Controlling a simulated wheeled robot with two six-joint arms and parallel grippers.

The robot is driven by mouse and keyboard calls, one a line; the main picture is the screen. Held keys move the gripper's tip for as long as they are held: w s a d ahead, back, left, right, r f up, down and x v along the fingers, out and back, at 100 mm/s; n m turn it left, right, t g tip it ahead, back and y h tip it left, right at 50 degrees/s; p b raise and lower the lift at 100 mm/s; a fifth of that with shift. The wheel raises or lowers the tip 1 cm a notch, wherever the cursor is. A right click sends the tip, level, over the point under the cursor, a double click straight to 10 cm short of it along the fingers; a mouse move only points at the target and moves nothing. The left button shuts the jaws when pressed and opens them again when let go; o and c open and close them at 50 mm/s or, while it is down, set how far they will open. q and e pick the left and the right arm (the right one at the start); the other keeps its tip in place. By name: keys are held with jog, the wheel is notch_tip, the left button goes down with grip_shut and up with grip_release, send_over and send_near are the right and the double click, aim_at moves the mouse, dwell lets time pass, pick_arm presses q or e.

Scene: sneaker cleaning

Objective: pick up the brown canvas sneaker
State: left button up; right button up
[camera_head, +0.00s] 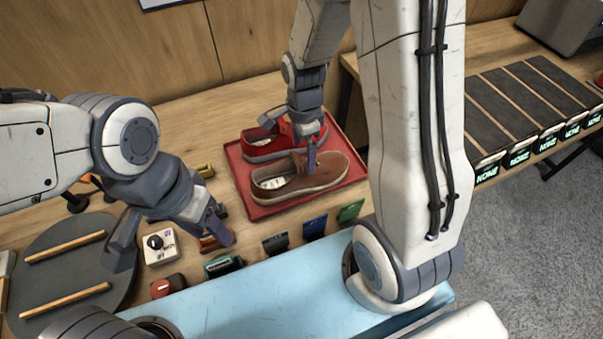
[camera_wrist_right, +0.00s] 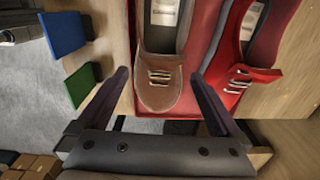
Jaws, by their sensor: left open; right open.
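The brown canvas sneaker (camera_head: 327,173) lies on a red tray (camera_head: 238,178), in front of a red sneaker (camera_head: 262,147). My right gripper (camera_head: 300,150) is above the tray at the brown sneaker, hiding part of both shoes. In the right wrist view the brown sneaker (camera_wrist_right: 158,82) shows its laces and toe between the two spread fingers of my right gripper (camera_wrist_right: 160,95); no contact is clear. The red sneaker (camera_wrist_right: 238,75) is to its right there. My left gripper (camera_head: 170,245) is open and empty over the front left of the table.
A dark round board (camera_head: 65,265) with two wooden strips lies at the left. A switch box (camera_head: 160,246), a red knob (camera_head: 168,285) and coloured blocks including a blue one (camera_head: 315,226) and a green one (camera_head: 350,210) line the front.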

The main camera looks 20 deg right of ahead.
aim_at(302, 164)
jog(key=shift+a+f+p, duration=0.1)
jog(key=shift+f+p, duration=0.4)
jog(key=shift+f, duration=2.2)
jog(key=shift+c, duration=0.3)
grip_shut()
